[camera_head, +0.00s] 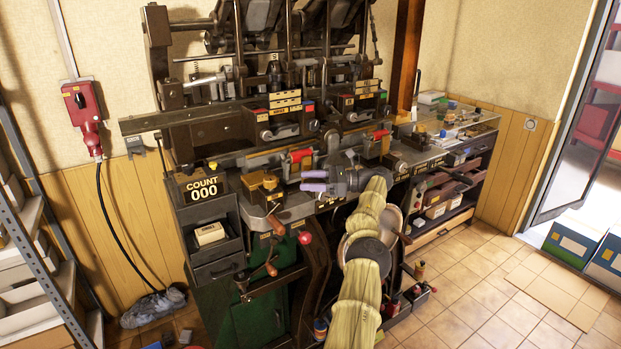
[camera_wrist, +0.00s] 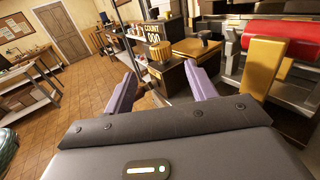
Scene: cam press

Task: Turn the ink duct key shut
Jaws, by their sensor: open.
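My gripper (camera_head: 305,181) has two lavender fingers, spread apart and empty. In the head view it points left over the press bed, to the right of a brass-coloured box (camera_head: 262,190). The wrist view shows both fingers (camera_wrist: 158,72), with nothing between their tips. Beyond them is a small ribbed brass knob (camera_wrist: 155,50), apart from the fingers. To its right is the brass box with a dark round knob (camera_wrist: 203,37) on top. I cannot tell for sure which of these is the ink duct key, or whether it is open or shut.
The counter (camera_head: 202,187) reading 000 stands left of the brass box. A red-ended crank handle (camera_head: 305,237) sticks out at the front. A red roller (camera_wrist: 285,28) and yellow block (camera_wrist: 263,68) are close on the right in the wrist view.

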